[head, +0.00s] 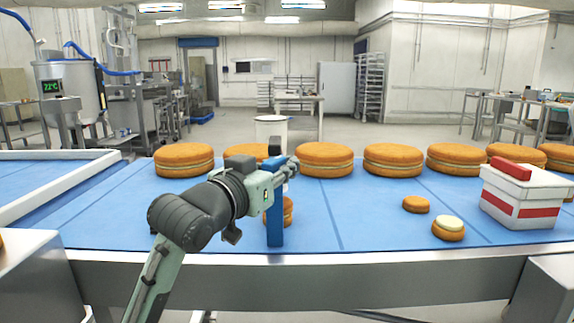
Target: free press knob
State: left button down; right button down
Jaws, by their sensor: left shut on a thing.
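A blue upright bar (275,222) stands on the blue belt near its front edge. My left gripper (285,166) is at the top of this bar and looks shut on it, though the fingertips are small and partly hidden. No separate knob can be made out; the gripper may cover it. A small brown round (288,211) is partly hidden behind the bar. To the right lie another small plain round (416,204) and a small round with a pale cream top (448,229). My right gripper is not in view.
Several large filled rounds (324,160) stand in a row across the back of the blue belt (360,220). A white box with red bands (520,208) stands at right with a red block (511,169) on top. The belt between bar and small rounds is clear.

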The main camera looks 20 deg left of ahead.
pick_arm(q)
jog(key=shift+f, duration=0.1)
dwell(0.3)
jog(key=c, duration=1.4)
grip_release()
jog(key=shift+c, duration=0.2)
jog(key=shift+c, duration=0.3)
